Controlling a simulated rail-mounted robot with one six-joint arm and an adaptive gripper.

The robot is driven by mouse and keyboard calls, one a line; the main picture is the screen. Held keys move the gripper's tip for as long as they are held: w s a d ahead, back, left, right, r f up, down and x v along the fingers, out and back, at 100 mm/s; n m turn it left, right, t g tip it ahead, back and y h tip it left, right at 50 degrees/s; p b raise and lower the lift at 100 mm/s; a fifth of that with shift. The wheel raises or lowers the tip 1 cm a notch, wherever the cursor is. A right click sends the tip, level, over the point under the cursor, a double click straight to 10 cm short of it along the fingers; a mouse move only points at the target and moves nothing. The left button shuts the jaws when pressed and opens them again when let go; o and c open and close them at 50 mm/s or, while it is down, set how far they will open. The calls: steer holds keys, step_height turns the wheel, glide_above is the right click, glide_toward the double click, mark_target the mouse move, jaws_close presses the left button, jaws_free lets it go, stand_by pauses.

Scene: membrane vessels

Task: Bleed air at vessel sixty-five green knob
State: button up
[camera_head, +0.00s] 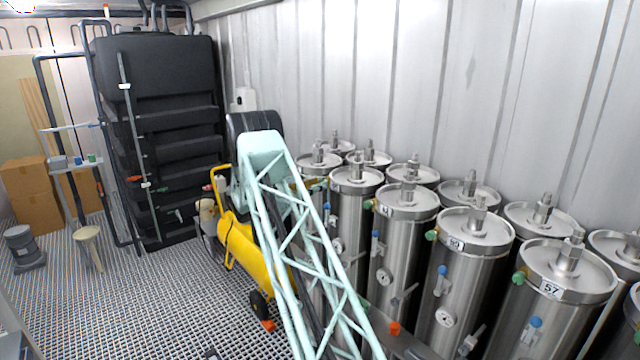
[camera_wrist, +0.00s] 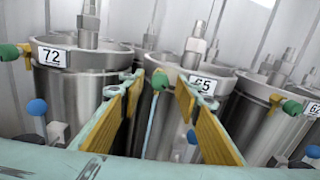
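In the wrist view, the vessel labelled 65 (camera_wrist: 215,72) is a steel cylinder at centre right, its label partly covered by my right finger. A green knob (camera_wrist: 160,80) shows just left of that label, with a pale tube below it. My gripper (camera_wrist: 159,77) is open, with yellow-padded fingers on the left and right of this knob in the picture. The knob appears between the fingertips; I cannot tell its depth, and no contact is clear. A blue knob (camera_wrist: 191,137) is lower down, beside the right finger.
Vessel 72 (camera_wrist: 85,55) stands at left, with its own green knob (camera_wrist: 9,52) and a blue knob (camera_wrist: 37,107). Another green knob (camera_wrist: 292,107) is at right. In the head view, vessels stand in rows; a yellow compressor (camera_head: 243,248) and black tank (camera_head: 155,120) are left. Grated floor (camera_head: 120,300) is open.

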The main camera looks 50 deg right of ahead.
steer(key=shift+x, duration=0.95)
steer(key=shift+c, duration=0.5)
steer(key=c, duration=0.7)
